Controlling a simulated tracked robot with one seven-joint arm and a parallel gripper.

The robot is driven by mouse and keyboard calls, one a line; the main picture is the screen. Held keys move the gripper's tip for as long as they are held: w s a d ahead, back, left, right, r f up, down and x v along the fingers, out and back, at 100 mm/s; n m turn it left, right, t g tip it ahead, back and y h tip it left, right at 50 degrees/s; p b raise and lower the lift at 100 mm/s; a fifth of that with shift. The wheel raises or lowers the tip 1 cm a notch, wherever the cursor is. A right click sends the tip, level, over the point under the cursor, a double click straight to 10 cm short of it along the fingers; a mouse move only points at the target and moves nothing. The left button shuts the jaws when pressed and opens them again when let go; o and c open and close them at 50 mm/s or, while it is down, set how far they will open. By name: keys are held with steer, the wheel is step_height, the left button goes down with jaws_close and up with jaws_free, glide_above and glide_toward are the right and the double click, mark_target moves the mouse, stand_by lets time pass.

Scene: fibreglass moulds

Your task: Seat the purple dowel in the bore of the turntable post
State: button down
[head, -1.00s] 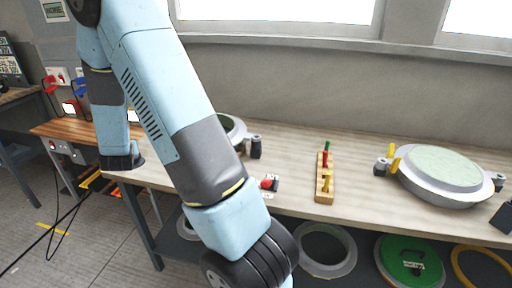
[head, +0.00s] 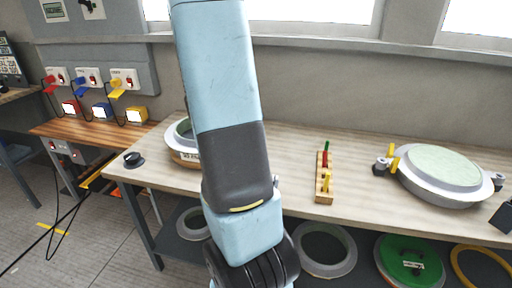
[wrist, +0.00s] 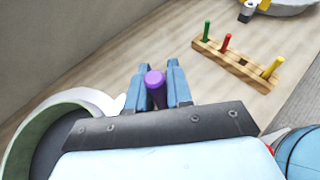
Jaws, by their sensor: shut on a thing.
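The purple dowel (wrist: 155,82) is between the two blue fingers of my gripper (wrist: 155,70) in the wrist view, with its round end showing. My gripper is shut on it. In the head view the gripper and dowel are hidden behind or below my arm. A small dark round piece with a raised middle (head: 133,159) stands at the left end of the bench; it may be the turntable post, but its bore is too small to tell. No post shows in the wrist view.
A wooden rack (head: 323,187) holds green, red and yellow pegs; it also shows in the wrist view (wrist: 236,63), with an open slot. A round mould (head: 178,155) stands left of my arm, a larger mould (head: 440,172) at right. The bench (head: 290,165) between is mostly clear.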

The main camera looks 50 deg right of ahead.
steer(key=shift+m+g, duration=0.8)
steer(key=shift+g, duration=0.1)
steer(key=w+d+f, duration=0.1)
steer(key=d+f, duration=0.1)
steer(key=d, duration=0.1)
steer(key=w+d+f, duration=0.2)
steer(key=d+f, duration=0.1)
steer(key=w+d+f, duration=0.2)
steer(key=d+f, duration=0.1)
steer(key=shift+w+d+f, duration=0.1)
steer(key=shift+d, duration=0.2)
steer(key=shift+w+d+f, duration=0.4)
steer(key=shift+w+f, duration=0.05)
steer(key=shift+f, duration=1.8)
steer(key=c, duration=1)
jaws_free()
